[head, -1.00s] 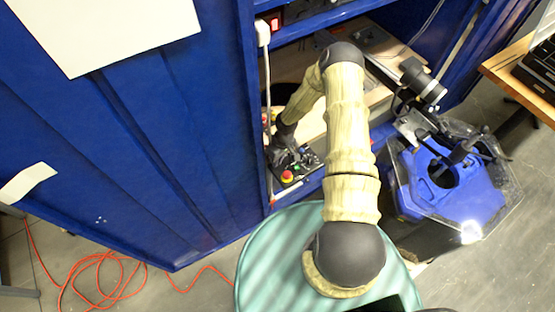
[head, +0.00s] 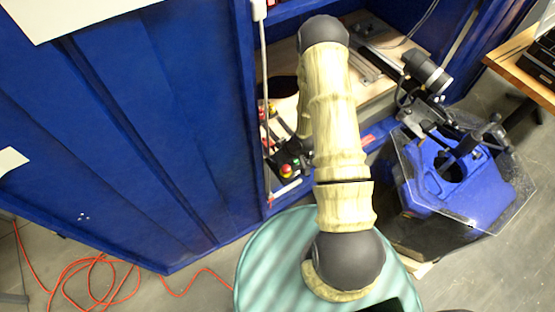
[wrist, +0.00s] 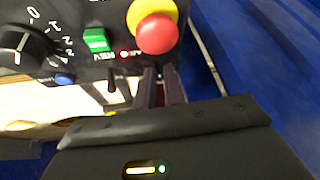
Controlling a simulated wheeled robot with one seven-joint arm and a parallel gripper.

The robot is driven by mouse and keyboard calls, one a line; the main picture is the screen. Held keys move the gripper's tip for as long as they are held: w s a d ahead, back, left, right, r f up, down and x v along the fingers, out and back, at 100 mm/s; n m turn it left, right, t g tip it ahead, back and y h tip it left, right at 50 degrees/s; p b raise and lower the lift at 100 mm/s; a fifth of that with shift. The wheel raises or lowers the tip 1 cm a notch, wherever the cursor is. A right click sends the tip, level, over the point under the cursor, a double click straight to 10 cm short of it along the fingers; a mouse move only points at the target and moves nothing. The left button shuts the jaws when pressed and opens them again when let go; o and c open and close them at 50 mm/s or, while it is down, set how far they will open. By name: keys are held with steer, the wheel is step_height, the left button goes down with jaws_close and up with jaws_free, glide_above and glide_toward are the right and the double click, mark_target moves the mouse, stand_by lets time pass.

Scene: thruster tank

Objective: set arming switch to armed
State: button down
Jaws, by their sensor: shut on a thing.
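A black control panel (wrist: 70,50) fills the top of the wrist view, with its lettering upside down. The tips of my gripper (wrist: 161,76) are at the panel edge by the lettering "AR…", just below the red stop button. They are closed on a small part there, apparently the arming switch, which they mostly hide; its position cannot be read. A small red light (wrist: 124,54) is lit beside the lettering. A second small toggle (wrist: 110,78) stands to the left by "RSV". In the head view the panel (head: 287,160) shows partly, and my arm hides the gripper.
A red stop button (wrist: 157,33) on a yellow collar is very close to my fingertips. A green switch (wrist: 96,40), a blue button (wrist: 64,78) and a black dial (wrist: 22,48) are to the left. The blue cabinet wall (head: 190,130) stands left of the panel.

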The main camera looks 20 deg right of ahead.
steer(key=shift+s+d+f+t+y+b, duration=0.1)
steer(key=shift+s+f+t+y+b, duration=0.1)
steer(key=shift+t+b, duration=0.5)
steer(key=shift+s+d+f+t+y+b, duration=0.1)
steer(key=shift+s+t+y+b, duration=0.15)
steer(key=shift+b, duration=0.7)
steer(key=shift+t+b, duration=0.25)
steer(key=shift+b, duration=0.05)
steer(key=shift+r, duration=0.15)
steer(key=c, duration=1.5)
jaws_free()
